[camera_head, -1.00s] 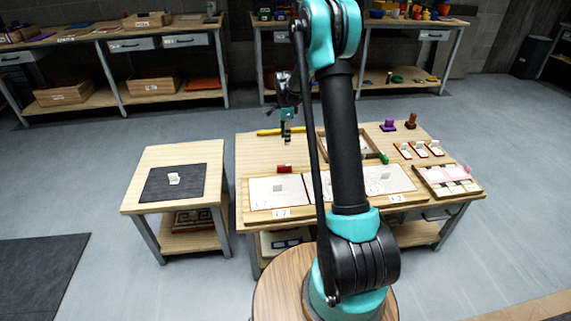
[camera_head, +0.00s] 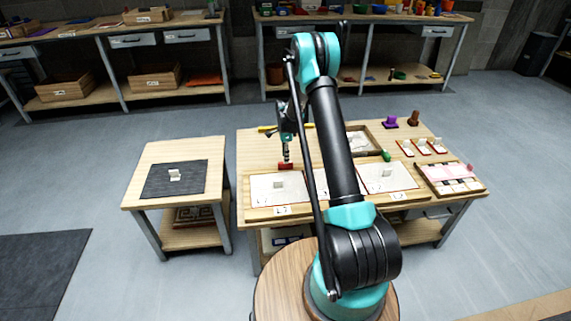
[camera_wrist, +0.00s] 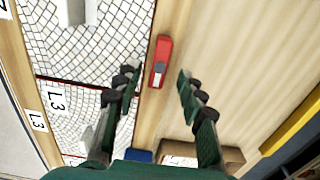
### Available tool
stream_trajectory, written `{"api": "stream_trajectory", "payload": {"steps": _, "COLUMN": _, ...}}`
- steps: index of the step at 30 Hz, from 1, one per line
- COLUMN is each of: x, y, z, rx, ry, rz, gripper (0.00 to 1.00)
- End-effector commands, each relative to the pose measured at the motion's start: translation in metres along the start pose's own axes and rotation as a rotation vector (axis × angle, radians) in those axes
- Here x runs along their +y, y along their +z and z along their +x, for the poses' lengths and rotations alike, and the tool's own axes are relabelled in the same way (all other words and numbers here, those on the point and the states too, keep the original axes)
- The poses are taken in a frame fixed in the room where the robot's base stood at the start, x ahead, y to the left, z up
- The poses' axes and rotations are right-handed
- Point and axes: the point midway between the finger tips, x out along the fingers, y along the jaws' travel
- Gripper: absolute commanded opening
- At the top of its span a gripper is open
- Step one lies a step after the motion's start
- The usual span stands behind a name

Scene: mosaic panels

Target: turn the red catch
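The red catch (camera_wrist: 162,58) is a small red block with a grey tab on it, lying on the wooden table beside the mosaic panels in the wrist view. In the head view the red catch (camera_head: 286,166) sits at the back edge of the left panel. My gripper (camera_wrist: 158,77) is open, its two dark fingers spread apart on either side of the line toward the catch. In the head view my gripper (camera_head: 287,158) points down just over the catch; the exact gap is hard to tell.
White mosaic panels (camera_head: 262,186) with small white handles lie along the table front. A yellow bar (camera_wrist: 294,123) lies behind the catch. A green piece (camera_head: 386,156) and a wooden tray (camera_head: 372,131) are to the right. A side table (camera_head: 145,158) stands left.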

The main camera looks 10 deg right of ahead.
Motion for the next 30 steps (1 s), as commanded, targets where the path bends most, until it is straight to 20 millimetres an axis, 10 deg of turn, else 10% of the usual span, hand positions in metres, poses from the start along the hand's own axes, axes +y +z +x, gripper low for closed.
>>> {"api": "stream_trajectory", "payload": {"steps": 9, "x": 0.0, "y": 0.0, "z": 0.043, "rx": 0.0, "ry": 0.0, "rz": 0.0, "gripper": 0.4}}
{"api": "stream_trajectory", "payload": {"steps": 21, "x": 0.0, "y": 0.0, "z": 0.049, "rx": 0.0, "ry": 0.0, "rz": 0.0, "gripper": 0.4}}
{"api": "stream_trajectory", "payload": {"steps": 30, "x": 0.0, "y": 0.0, "z": 0.049, "rx": 0.0, "ry": 0.0, "rz": 0.0, "gripper": 0.02}}
